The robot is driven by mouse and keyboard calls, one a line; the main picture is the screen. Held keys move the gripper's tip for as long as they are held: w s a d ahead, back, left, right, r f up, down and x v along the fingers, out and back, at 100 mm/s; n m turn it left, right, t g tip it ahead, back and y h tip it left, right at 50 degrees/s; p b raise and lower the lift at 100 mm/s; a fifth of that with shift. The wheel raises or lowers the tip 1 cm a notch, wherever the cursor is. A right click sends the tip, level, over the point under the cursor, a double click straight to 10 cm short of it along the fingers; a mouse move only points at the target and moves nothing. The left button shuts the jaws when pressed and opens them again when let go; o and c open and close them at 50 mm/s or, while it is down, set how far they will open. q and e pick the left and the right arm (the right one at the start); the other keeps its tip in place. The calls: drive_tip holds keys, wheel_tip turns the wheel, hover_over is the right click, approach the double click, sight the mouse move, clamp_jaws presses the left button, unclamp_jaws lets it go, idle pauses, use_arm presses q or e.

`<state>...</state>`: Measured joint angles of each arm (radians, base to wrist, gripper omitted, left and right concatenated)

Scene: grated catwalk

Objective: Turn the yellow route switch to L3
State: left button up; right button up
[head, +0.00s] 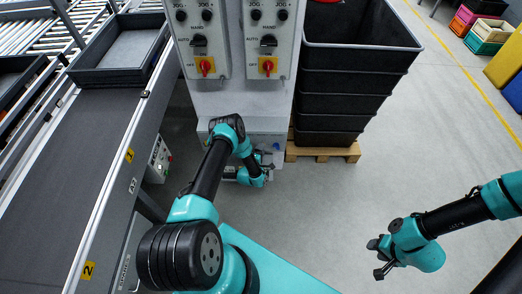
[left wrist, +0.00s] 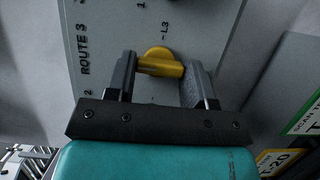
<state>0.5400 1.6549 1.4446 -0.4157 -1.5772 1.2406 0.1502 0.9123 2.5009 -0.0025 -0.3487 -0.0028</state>
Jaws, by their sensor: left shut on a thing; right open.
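The yellow route switch (left wrist: 173,70) is on a grey panel (left wrist: 215,22) in the left wrist view, beside the printed marks "ROUTE 3", "L3", "1" and "2". My left gripper (left wrist: 158,72) is shut on the switch, one finger at each side of its handle. Which mark the switch points to is hard to tell. In the head view my left arm reaches down to the low front of the grey cabinet (head: 232,97), and it hides the switch. My right gripper (head: 377,258) is open and empty above the floor at the right.
Two control boxes with red-and-yellow knobs (head: 206,66) are on the cabinet's upper front. Stacked black crates (head: 345,95) stand on a wooden pallet (head: 318,152) just right of it. A conveyor (head: 75,165) runs along the left.

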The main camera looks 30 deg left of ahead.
use_arm(q)
drive_tip(key=shift+m, duration=0.3)
drive_tip(key=shift+w+d+r+m+g+y, duration=0.1)
drive_tip(key=shift+m+g+y, duration=0.75)
drive_tip(key=shift+m, duration=1.3)
drive_tip(key=shift+d+r+m+g+y, duration=0.15)
drive_tip(key=shift+m+g+y, duration=0.4)
drive_tip(key=shift+m+g, duration=1.15)
drive_tip(key=shift+w+d+r+m+g+y, duration=0.1)
drive_tip(key=shift+m+g+y, duration=0.5)
drive_tip(key=shift+m, duration=2.05)
drive_tip(key=o, duration=0.9)
drive_tip(key=shift+s, duration=0.1)
